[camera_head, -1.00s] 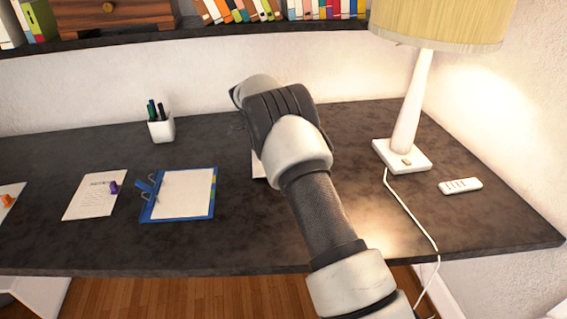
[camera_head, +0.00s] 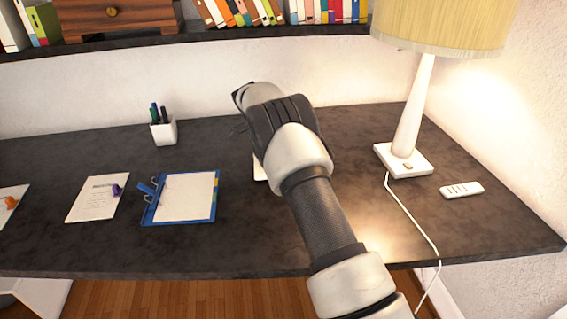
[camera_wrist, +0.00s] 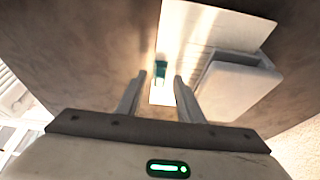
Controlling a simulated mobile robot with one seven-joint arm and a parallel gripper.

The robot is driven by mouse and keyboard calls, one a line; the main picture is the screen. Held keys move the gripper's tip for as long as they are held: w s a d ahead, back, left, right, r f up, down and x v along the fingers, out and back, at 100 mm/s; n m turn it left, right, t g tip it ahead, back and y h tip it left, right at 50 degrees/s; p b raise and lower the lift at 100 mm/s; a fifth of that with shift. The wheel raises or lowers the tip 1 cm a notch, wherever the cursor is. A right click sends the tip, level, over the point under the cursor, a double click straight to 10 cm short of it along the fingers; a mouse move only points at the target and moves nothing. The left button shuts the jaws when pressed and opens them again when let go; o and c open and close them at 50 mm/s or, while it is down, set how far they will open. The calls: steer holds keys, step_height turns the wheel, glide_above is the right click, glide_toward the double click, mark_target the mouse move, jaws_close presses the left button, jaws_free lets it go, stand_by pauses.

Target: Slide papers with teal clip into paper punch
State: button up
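In the wrist view, the white papers (camera_wrist: 215,25) lie on the dark desk, with a teal clip (camera_wrist: 161,70) at their near edge. A pale, box-like paper punch (camera_wrist: 237,88) stands to the right of the clip, close against the papers. I cannot tell whether any paper edge is inside it. My gripper (camera_wrist: 159,77) is open, its two fingers apart on either side of the clip's near end, with no clear contact. In the head view my arm hides the clip and the gripper's fingers; only a white sliver (camera_head: 260,166) shows beside the arm.
A blue clipboard (camera_head: 183,198), a sheet with a purple pin (camera_head: 96,199) and a pen cup (camera_head: 164,130) are left of my arm. A lamp (camera_head: 404,158), its cord and a white remote (camera_head: 461,190) are to the right. The shelf (camera_head: 200,40) runs above the back.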

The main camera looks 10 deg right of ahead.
steer(key=p+v, duration=0.4)
steer(key=v, duration=1.3)
steer(key=shift+r, duration=0.25)
steer(key=s+d+r+n+t+y+p, duration=0.1)
steer(key=s+d+r+n+p, duration=0.15)
steer(key=s+r, duration=0.4)
steer(key=s+d+r+n+t+y+p, duration=0.1)
steer(key=s+d+r+n, duration=0.15)
steer(key=r, duration=0.65)
steer(key=s+d+r+n+y+p, duration=0.1)
steer(key=s+r+n+p, duration=0.15)
steer(key=s+r, duration=0.4)
steer(key=s+r+n+t+y+p, duration=0.1)
steer(key=s+r+n, duration=0.2)
steer(key=s, duration=0.3)
steer(key=s+r+n+t+p, duration=0.1)
steer(key=s+r+n+p, duration=0.15)
steer(key=s, duration=0.35)
steer(key=s+f+n+t+p, duration=0.1)
steer(key=s+f+n, duration=0.1)
steer(key=s, duration=0.5)
steer(key=s+f+n+p, duration=0.1)
steer(key=s+f+n, duration=0.1)
steer(key=s, duration=0.5)
steer(key=shift+d+f+n+t+y, duration=0.15)
steer(key=shift+f+n+t+y, duration=0.2)
steer(key=shift+n, duration=0.55)
steer(key=shift+r, duration=0.1)
